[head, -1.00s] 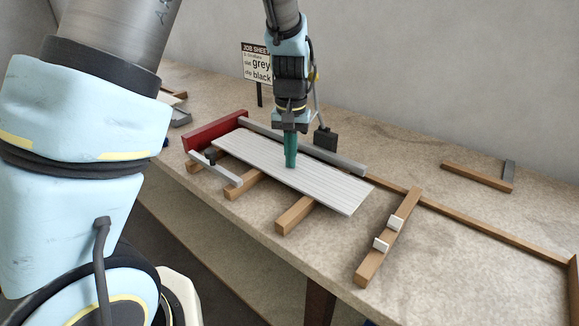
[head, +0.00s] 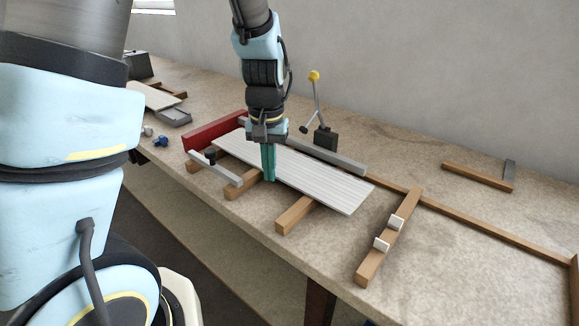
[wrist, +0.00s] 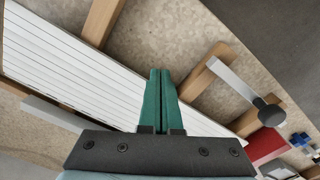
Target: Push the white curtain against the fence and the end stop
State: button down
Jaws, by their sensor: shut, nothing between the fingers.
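The white curtain (head: 310,178), a ribbed panel, lies flat across wooden bearers. It also fills the left of the wrist view (wrist: 70,70). The grey fence (head: 335,158) runs along its back long edge; whether they touch is unclear. The red end stop (head: 212,130) stands at its left end, with what looks like a small gap. My gripper (head: 269,180) points down, its green fingers shut and empty, at the curtain's front long edge. In the wrist view the fingertips (wrist: 160,72) reach just past that edge; contact cannot be told.
A grey bar with a black knob (head: 210,155) lies at the front left, near the end stop. A bearer with two white blocks (head: 388,235) stands to the right. A black-based stand with a yellow ball (head: 314,76) is behind the fence. The table's front edge is close.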

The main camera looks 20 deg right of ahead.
aim_at(278, 176)
jog(key=shift+f+b, duration=0.55)
jog(key=shift+f, duration=0.3)
dwell(0.3)
jog(key=shift+w+d+p, duration=0.25)
jog(key=shift+w+d, duration=0.1)
jog(key=shift+d, duration=0.3)
jog(key=shift+w+d+p, duration=0.2)
jog(key=shift+w+d, duration=0.15)
jog(key=shift+d, duration=0.25)
dwell(1.1)
jog(key=shift+a, duration=0.1)
dwell(0.3)
jog(key=shift+s+a, duration=0.35)
jog(key=shift+a, duration=0.2)
jog(key=shift+r, duration=0.1)
notch_tip(278, 176, up, 6)
jog(key=p, duration=0.5)
jog(key=shift+r+p, duration=0.2)
jog(key=shift+p, duration=0.2)
